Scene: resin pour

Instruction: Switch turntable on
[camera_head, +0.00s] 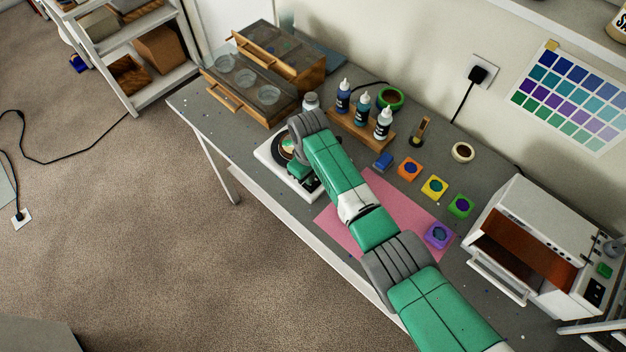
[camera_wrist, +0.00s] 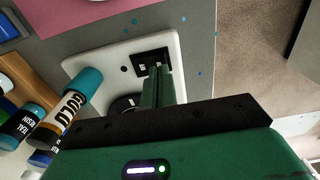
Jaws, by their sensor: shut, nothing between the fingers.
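The turntable (camera_head: 264,155) is a white, flat, square-cornered box with a dark disc on top, at the left end of the grey bench. In the wrist view its white base (camera_wrist: 105,65) shows a black switch panel (camera_wrist: 147,56) with small white marks near one edge. Part of the dark disc (camera_wrist: 122,103) shows beside my fingers. My gripper (camera_wrist: 159,68) is shut and empty, its green fingertips over or at the switch panel; I cannot tell whether they touch it. In the head view my gripper (camera_head: 299,172) is over the turntable's right side, and my arm hides part of it. The switch's position is unclear.
A bottle labelled gold (camera_wrist: 62,118) stands close beside the turntable in the wrist view. Several resin bottles (camera_head: 363,110) stand in a wooden rack behind my arm. A wooden drawer unit (camera_head: 262,72) is at the back left. A pink mat (camera_head: 335,222) lies under my arm.

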